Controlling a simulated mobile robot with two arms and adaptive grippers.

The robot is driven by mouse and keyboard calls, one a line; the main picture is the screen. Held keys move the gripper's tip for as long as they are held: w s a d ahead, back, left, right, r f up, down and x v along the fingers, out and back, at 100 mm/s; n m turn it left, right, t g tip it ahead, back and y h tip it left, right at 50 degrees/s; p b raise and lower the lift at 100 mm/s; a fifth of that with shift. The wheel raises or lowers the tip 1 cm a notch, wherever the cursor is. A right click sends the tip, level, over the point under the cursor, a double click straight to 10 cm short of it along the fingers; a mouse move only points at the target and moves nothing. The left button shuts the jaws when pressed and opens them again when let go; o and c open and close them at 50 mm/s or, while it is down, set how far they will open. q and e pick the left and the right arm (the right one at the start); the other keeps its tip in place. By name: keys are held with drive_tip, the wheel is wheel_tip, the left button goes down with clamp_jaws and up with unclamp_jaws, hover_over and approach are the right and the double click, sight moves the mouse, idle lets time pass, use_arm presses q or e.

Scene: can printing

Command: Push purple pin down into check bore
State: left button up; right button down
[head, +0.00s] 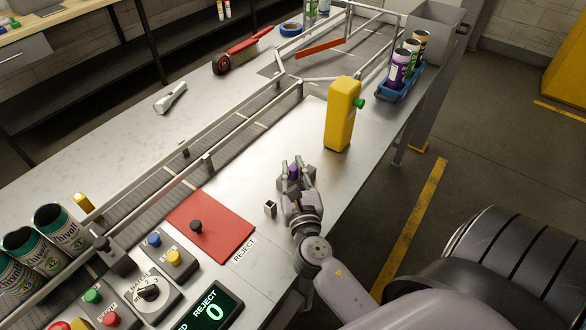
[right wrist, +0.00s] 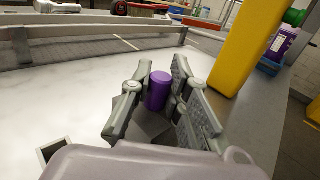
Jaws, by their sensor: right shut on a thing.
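The purple pin (head: 293,172) is upright between the fingers of my right gripper (head: 297,178). In the right wrist view the purple pin (right wrist: 158,91) is a short cylinder with a rounded top edge, and my right gripper (right wrist: 160,88) is shut on it. A dark grey block (right wrist: 152,127) lies below the pin, partly hidden by the fingers; it also shows behind the gripper in the head view (head: 309,171). The pin's lower end and any bore opening are hidden, so I cannot tell how deep it sits. My left gripper is not in view.
A small open-topped square holder (head: 270,208) stands just left of my right gripper. A red reject mat (head: 215,228) and the conveyor (head: 250,105) lie to the left. The bench's right edge is close.

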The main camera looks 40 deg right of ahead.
drive_tip(key=c, duration=1.4)
unclamp_jaws()
drive_tip(key=shift+c, duration=0.2)
drive_tip(key=v, duration=1.2)
drive_tip(key=shift+f, duration=0.1)
